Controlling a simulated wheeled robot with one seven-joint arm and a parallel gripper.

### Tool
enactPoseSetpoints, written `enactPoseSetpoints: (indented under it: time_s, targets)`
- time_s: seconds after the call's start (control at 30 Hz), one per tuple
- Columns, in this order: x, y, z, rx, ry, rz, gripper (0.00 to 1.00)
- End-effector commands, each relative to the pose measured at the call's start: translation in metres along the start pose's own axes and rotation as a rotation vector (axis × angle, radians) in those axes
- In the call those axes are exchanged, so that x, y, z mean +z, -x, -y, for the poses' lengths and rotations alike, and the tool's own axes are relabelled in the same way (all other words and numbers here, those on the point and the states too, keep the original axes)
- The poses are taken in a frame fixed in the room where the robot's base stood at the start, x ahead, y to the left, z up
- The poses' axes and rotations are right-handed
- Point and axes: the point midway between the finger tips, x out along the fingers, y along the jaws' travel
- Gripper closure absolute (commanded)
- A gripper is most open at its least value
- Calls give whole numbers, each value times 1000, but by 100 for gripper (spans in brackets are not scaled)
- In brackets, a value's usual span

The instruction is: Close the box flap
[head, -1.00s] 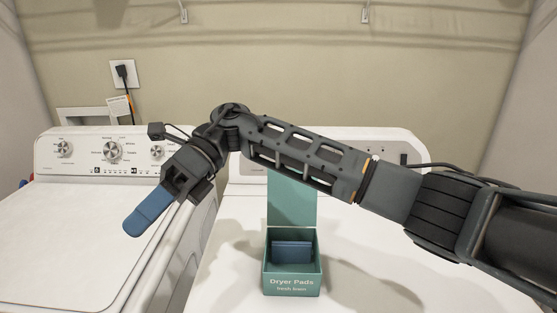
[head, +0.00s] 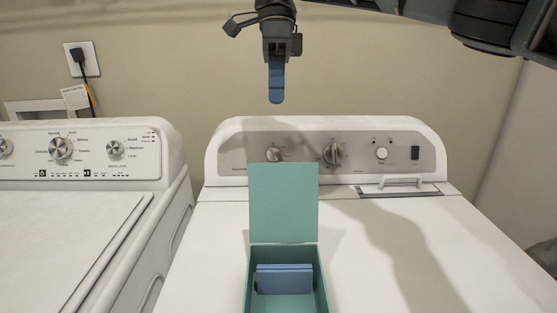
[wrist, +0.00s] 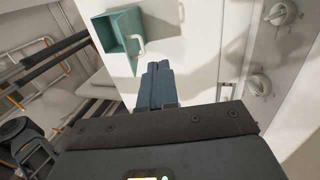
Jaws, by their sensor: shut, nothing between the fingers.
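The teal box (head: 322,287) stands on top of the dryer in the head view, with blue pads (head: 284,279) inside it. Its flap (head: 284,203) stands upright at the back edge, so the box is open. My gripper (head: 276,98) hangs above and behind the flap, pointing down, with its blue fingers together and apart from the box. In the wrist view the box (wrist: 104,42) shows at the upper left, beyond the shut fingertips (wrist: 156,66). The flap there is seen partly edge-on.
The dryer's top (head: 390,270) is clear to the right of the box. Its control panel (head: 345,153) with knobs rises behind the flap. A washer (head: 60,240) stands at the left, with a gap between the machines. A wall outlet (head: 82,60) has a plugged-in cord.

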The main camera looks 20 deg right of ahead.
Motion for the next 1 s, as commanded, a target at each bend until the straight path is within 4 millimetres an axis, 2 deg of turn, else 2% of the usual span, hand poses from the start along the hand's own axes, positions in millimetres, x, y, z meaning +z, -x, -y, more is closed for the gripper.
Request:
enactPoseSetpoints:
  time_s: [0.27, 0.37, 0.77, 1.0]
  targets:
    - [-6, -9, 3, -10, -10, -12, 100]
    - [-6, -22, 3, -9, -8, -13, 100]
    - [-6, -100, 3, -6, -7, -12, 100]
    - [-6, -113, -21, -10, -7, -11, 100]
